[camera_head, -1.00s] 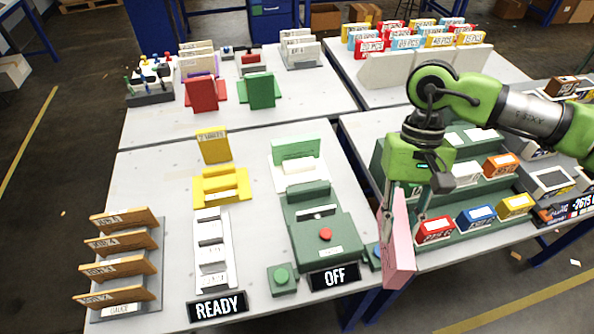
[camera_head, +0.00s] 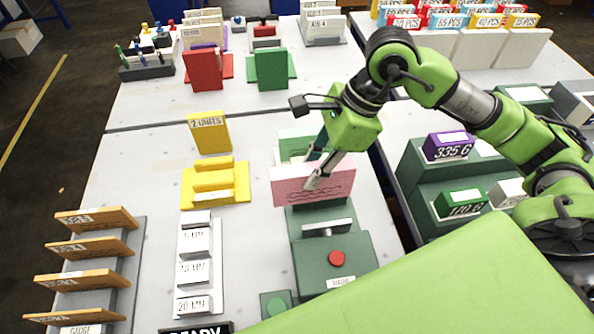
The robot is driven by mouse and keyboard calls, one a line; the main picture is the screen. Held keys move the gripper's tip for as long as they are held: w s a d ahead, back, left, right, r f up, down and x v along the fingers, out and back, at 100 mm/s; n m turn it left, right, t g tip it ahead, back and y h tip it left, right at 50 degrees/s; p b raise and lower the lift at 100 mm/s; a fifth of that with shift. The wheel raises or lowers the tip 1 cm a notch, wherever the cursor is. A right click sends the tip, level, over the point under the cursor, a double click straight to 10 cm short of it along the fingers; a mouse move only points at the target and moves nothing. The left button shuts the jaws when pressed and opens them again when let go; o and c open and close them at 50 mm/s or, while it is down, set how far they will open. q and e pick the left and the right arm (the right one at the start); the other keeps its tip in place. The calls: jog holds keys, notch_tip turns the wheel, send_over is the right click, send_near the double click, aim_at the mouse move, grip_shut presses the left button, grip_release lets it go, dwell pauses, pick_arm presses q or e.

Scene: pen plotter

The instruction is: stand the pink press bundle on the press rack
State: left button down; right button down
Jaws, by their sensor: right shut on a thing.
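The pink press bundle (camera_head: 285,188) is a flat pink panel with dark line marks, held upright with its broad face toward me. My right gripper (camera_head: 317,178) is shut on it from above. Whether the bundle touches anything below is unclear. I cannot tell for sure which holder is the press rack. My left gripper is not in view.
A yellow slotted holder (camera_head: 240,188) and a yellow block (camera_head: 210,135) stand to the left. A grey-white stepped rack (camera_head: 193,243) and an orange slatted rack (camera_head: 125,275) are nearer. Green stepped shelves (camera_head: 420,190) with boxes stand right. A green part of me covers the lower right.

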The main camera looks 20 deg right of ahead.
jog(key=w+d+f+p, duration=0.2)
jog(key=w+f, duration=0.2)
jog(key=w+d+f+p, duration=0.2)
jog(key=w+f+p, duration=0.1)
jog(key=w+f, duration=0.1)
jog(key=w+d+f+p, duration=0.2)
jog(key=w+f, duration=0.2)
jog(key=shift+d+f, duration=0.2)
jog(key=shift+d, duration=0.1)
jog(key=shift+f, duration=0.2)
jog(key=shift+f, duration=0.1)
jog(key=shift+f, duration=0.15)
jog(key=c, duration=1.8)
grip_release()
